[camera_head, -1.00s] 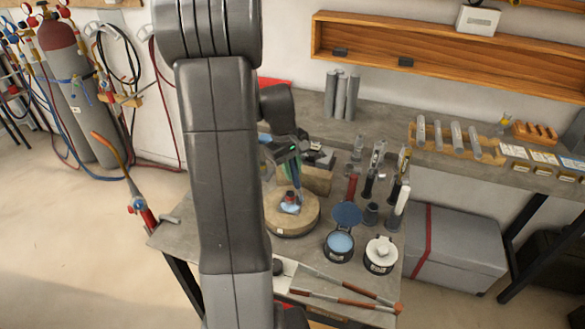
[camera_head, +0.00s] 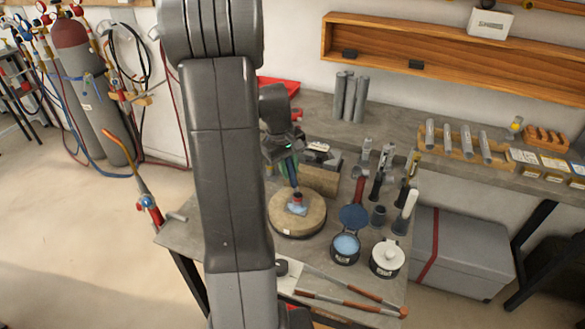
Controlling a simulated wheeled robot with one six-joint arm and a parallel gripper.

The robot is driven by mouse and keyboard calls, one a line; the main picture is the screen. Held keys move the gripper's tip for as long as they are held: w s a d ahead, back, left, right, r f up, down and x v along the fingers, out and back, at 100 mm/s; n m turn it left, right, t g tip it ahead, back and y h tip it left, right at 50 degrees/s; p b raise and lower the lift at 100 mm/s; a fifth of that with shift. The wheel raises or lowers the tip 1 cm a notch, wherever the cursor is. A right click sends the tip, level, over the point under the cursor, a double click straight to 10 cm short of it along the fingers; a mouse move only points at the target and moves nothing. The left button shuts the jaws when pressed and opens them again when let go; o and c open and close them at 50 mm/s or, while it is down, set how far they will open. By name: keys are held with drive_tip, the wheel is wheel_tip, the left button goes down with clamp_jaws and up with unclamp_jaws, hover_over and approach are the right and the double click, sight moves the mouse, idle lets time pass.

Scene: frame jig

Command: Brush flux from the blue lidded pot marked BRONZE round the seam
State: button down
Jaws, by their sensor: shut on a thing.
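My gripper (camera_head: 289,160) is shut on a slim brush (camera_head: 292,177), mostly hidden by the gripper and blurred by its small size. The brush points down at a small workpiece (camera_head: 297,208) with pale blue on it, on a round tan block (camera_head: 284,222). I cannot tell whether the tip touches the workpiece, and the seam is too small to make out. The blue pot (camera_head: 346,250) stands open in front and to the right, with pale blue flux inside and its blue lid (camera_head: 354,216) tipped back. Its marking is unreadable.
A second pot with a white lid (camera_head: 387,256) stands right of the blue pot. Several upright tools (camera_head: 377,180) stand behind the pots. Rods with red-brown ends (camera_head: 345,303) lie along the front edge. A torch (camera_head: 147,205) is at the left edge.

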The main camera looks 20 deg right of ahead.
drive_tip(key=shift+w+a, duration=0.65)
drive_tip(key=shift+a, duration=0.3)
drive_tip(key=shift+s+d, duration=0.1)
drive_tip(key=shift+s+d, duration=0.7)
drive_tip(key=shift+d, duration=0.35)
drive_tip(key=shift+s+d, duration=0.7)
drive_tip(key=shift+d, duration=0.35)
drive_tip(key=shift+w+a, duration=0.1)
drive_tip(key=shift+w+a, duration=1.4)
drive_tip(key=shift+a, duration=0.7)
drive_tip(key=shift+s+d, duration=0.5)
drive_tip(key=shift+d, duration=0.25)
drive_tip(key=shift+s+d, duration=0.5)
drive_tip(key=shift+d, duration=0.25)
drive_tip(key=shift+s+d, duration=0.5)
drive_tip(key=shift+d, duration=0.25)
